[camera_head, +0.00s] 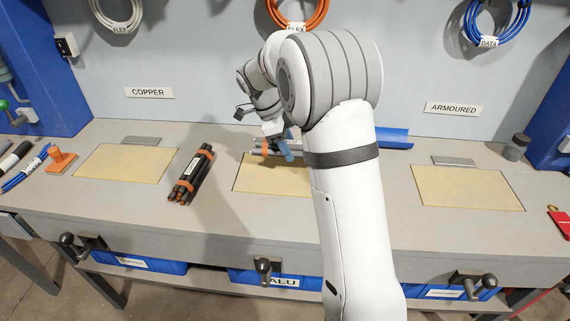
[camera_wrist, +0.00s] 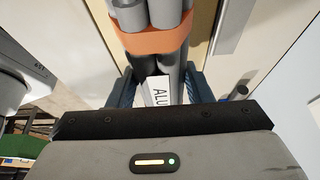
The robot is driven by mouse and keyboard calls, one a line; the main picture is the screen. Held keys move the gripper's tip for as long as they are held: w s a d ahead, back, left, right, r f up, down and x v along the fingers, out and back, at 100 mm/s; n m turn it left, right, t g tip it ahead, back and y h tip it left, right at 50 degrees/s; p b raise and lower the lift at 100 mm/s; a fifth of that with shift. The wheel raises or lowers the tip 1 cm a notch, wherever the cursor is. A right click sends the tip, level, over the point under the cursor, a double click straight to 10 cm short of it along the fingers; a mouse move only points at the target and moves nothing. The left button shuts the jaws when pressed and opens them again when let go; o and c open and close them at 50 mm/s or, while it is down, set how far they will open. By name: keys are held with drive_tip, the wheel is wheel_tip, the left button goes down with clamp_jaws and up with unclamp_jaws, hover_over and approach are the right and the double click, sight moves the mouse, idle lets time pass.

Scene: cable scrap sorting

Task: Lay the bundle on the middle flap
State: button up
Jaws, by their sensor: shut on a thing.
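My gripper (camera_head: 287,146) is shut on a grey cable bundle with orange bands (camera_head: 264,150). In the wrist view the bundle (camera_wrist: 158,42) runs lengthwise between the fingers, and its white tag reads "ALU". The middle flap (camera_head: 262,180) is a tan panel in the bench top. The gripper and bundle are over its far edge; my arm hides its right part. I cannot tell whether the bundle touches the flap. A tan surface also shows beside the bundle in the wrist view (camera_wrist: 197,45).
A black cable bundle with orange bands (camera_head: 193,176) lies left of the middle flap. Tan flaps also lie at left (camera_head: 125,163) and right (camera_head: 467,187). A blue piece (camera_head: 396,139) lies at the back.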

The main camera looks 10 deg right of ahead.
sight(286, 174)
drive_tip(key=shift+s+a+f, duration=0.1)
drive_tip(key=shift+a+f, duration=0.05)
drive_tip(key=shift+f, duration=1.45)
drive_tip(key=shift+a+f, duration=0.1)
drive_tip(key=shift+f, duration=1.5)
drive_tip(key=o, duration=1.4)
drive_tip(key=shift+f+b, duration=0.1)
drive_tip(key=shift+b, duration=0.2)
